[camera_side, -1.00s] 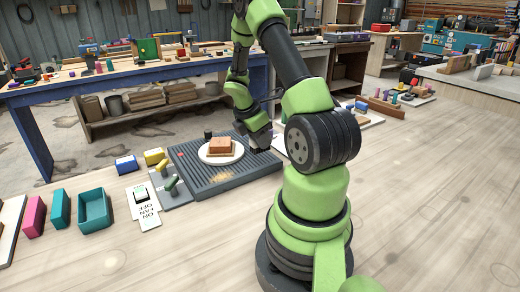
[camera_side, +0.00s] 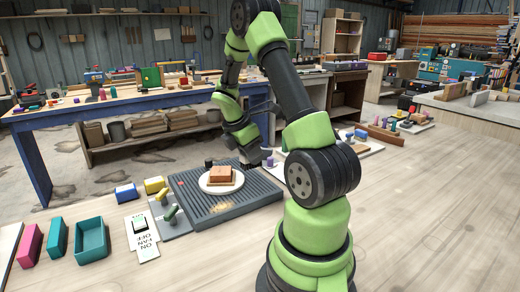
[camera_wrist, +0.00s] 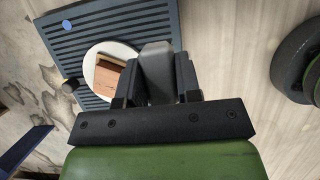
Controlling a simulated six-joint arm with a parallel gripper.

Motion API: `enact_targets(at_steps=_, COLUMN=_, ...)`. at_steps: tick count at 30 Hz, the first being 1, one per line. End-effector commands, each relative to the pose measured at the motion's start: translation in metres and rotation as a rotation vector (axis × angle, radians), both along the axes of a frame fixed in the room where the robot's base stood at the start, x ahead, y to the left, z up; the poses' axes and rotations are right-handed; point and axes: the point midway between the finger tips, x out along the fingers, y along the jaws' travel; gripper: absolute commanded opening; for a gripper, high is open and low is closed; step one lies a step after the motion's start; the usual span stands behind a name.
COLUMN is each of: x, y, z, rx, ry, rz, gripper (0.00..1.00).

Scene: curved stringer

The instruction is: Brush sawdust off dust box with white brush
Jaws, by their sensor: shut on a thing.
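The dust box (camera_side: 238,209) is a flat dark grey slatted box on the pale bench, left of my arm. Yellowish sawdust (camera_side: 222,209) shows on its near slats. A round white plate (camera_side: 207,188) with a brown wooden block (camera_side: 221,174) sits on it. My gripper (camera_side: 252,161) is over the far right part of the box, behind the block. In the wrist view my gripper (camera_wrist: 157,80) is shut on a pale grey block-like piece, seemingly the white brush (camera_wrist: 157,65). Its bristles are hidden.
Blue (camera_side: 126,192) and yellow (camera_side: 154,185) blocks and a teal tray (camera_side: 92,240) are further left. The bench front is clear.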

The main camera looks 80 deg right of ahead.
Motion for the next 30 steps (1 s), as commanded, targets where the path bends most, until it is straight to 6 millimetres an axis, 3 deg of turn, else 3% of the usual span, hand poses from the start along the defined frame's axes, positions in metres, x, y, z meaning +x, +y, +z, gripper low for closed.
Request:
enact_targets(at_steps=3, x=0.022, y=0.022, z=-0.008, rx=0.002, ry=0.002, rz=0.009, gripper=0.13)
enact_targets(at_steps=8, x=0.035, y=0.039, z=-0.014, rx=-0.001, ry=0.004, rz=0.002, gripper=0.13)
enact_targets(at_steps=30, x=0.036, y=0.040, z=-0.073, rx=-0.001, ry=0.005, rz=0.000, gripper=0.13)
